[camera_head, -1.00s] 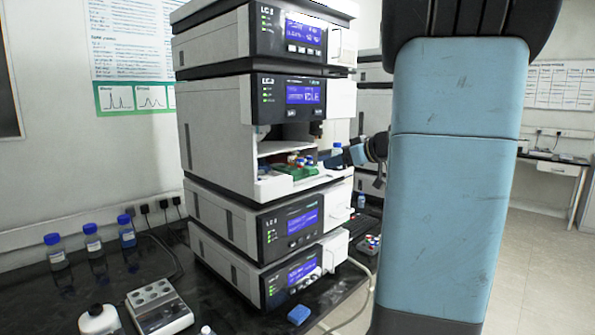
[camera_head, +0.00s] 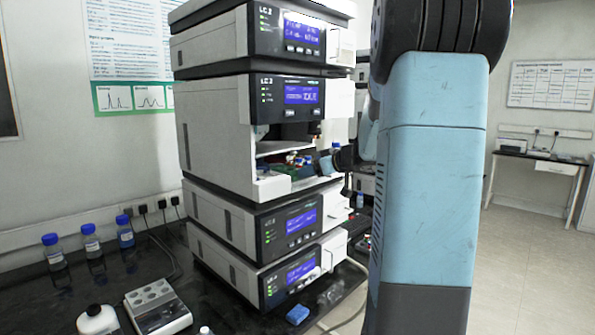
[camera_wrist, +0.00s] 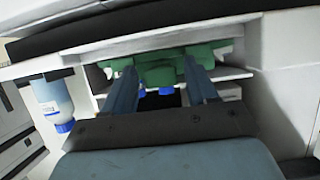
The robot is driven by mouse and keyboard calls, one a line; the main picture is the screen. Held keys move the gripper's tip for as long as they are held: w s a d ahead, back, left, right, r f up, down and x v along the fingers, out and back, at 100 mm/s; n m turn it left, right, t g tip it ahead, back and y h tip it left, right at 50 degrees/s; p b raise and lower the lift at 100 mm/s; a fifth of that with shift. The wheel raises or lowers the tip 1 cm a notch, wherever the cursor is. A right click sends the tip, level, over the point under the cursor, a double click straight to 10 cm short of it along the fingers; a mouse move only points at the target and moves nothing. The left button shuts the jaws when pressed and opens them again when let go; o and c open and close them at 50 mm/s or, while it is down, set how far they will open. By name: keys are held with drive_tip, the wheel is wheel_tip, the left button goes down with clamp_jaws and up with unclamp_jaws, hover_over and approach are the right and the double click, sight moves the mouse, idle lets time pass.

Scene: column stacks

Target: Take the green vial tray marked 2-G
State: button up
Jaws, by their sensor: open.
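A green vial tray (camera_head: 283,170) with blue-, red- and white-capped vials sits in the open bay of the stack's second unit. In the wrist view, which appears upside down, the green tray (camera_wrist: 160,72) lies at and between my fingertips, with blue caps showing. My gripper (camera_wrist: 161,62) is open, one finger on each side of the tray's middle part. Contact cannot be told. In the head view my gripper (camera_head: 327,164) reaches into the bay from the right and partly hides the tray. No 2-G mark is readable.
The instrument stack (camera_head: 215,120) frames the bay closely above, below and at the sides. A blue-capped bottle (camera_wrist: 54,105) shows beside the bay in the wrist view. Several blue-capped bottles (camera_head: 91,242) and a grey vial block (camera_head: 157,307) stand on the black bench.

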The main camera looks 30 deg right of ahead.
drive_tip(key=c, duration=1)
drive_tip(key=shift+r, duration=0.1)
